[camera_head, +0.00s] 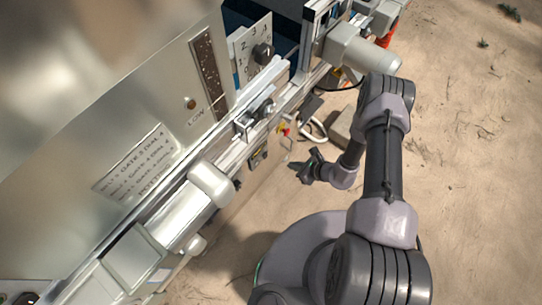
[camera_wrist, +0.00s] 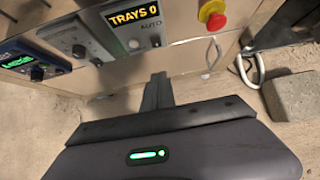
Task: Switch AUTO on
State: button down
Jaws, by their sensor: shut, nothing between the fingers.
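The control box with the AUTO label (camera_wrist: 151,27) shows in the wrist view, below a lit display (camera_wrist: 134,14) reading TRAYS 0. A small round control (camera_wrist: 134,44) sits close to the label; its switch position is too small to tell. My gripper (camera_wrist: 157,88) is shut and empty, with its fingers pointing toward the front of the box, below the AUTO label. A gap to the label shows in the picture. In the head view my gripper (camera_head: 306,169) is to the right of the machine's side, and the AUTO control cannot be made out there.
A red stop button (camera_wrist: 215,18) on yellow is right of the display. A panel with a green screen (camera_wrist: 17,61) and a grey dial panel (camera_wrist: 78,48) are left. A cable loop (camera_wrist: 247,66) hangs at right beside a grey block (camera_wrist: 291,97). Sandy ground lies right of the machine (camera_head: 467,160).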

aim_at(265, 155)
jog(key=w+a+r+b+x, duration=0.1)
jog(key=b+x, duration=0.4)
jog(key=x, duration=0.8)
jog(key=shift+w+a+r+b, duration=0.15)
jog(key=shift+a+r+b, duration=0.2)
jog(key=shift+r+b, duration=0.05)
